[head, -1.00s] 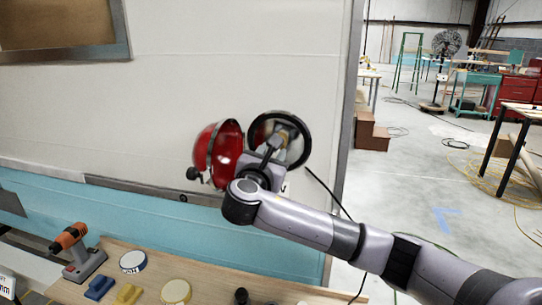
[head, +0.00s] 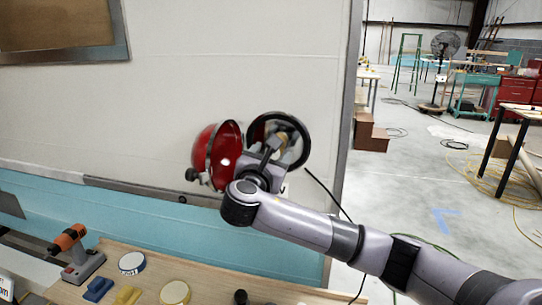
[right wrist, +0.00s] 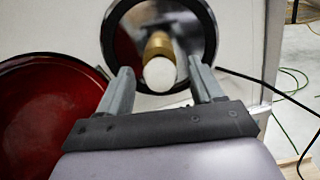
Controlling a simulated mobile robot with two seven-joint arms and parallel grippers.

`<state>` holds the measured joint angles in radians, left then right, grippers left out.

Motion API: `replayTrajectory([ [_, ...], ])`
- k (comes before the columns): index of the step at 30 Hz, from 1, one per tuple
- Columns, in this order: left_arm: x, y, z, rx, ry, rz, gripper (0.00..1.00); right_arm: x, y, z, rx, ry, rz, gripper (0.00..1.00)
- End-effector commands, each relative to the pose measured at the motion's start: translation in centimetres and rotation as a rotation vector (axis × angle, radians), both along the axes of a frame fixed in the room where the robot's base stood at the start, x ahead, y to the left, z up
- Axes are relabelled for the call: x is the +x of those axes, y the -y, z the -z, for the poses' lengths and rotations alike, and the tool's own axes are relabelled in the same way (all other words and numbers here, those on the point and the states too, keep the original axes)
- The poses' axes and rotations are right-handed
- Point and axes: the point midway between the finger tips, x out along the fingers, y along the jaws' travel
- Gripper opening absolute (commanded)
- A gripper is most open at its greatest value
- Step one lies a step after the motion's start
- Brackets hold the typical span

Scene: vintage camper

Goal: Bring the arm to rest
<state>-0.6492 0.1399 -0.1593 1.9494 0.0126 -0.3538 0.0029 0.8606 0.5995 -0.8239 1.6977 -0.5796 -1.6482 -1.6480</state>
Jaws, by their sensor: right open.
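My right arm reaches in from the right in the head view, up to the camper wall (head: 240,60). My right gripper (right wrist: 160,80) is open in the right wrist view. Its two fingers stand apart in front of a round lamp opening with a black rim (right wrist: 111,38). A bulb with a white tip and brass base (right wrist: 160,72) shows between the fingers; I cannot tell whether they touch it. In the head view the black-rimmed opening (head: 302,128) is partly behind my gripper. A red lamp cover (head: 207,153) is swung open to its left. My left gripper is not in view.
A wooden table (head: 130,258) stands below the wall. A black cable (head: 325,187) hangs beside the lamp. Open workshop floor lies to the right.

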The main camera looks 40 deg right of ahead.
Motion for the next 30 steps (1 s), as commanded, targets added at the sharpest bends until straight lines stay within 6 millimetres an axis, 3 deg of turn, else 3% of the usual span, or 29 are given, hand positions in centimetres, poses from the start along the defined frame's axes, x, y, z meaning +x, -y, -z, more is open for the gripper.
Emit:
replayTrajectory([
  [12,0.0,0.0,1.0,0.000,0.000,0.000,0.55,-3.9,-4.7,0.1,0.001,0.001,-0.003,0.66],
  [22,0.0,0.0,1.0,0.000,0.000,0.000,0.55,-4.2,-5.3,0.7,0.019,-0.002,-0.016,0.66],
  [26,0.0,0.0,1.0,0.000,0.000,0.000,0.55,-3.7,-6.5,4.3,0.125,-0.003,-0.096,0.66],
  [30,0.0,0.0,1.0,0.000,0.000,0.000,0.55,-3.7,-9.0,11.0,0.369,0.005,-0.215,0.66],
])
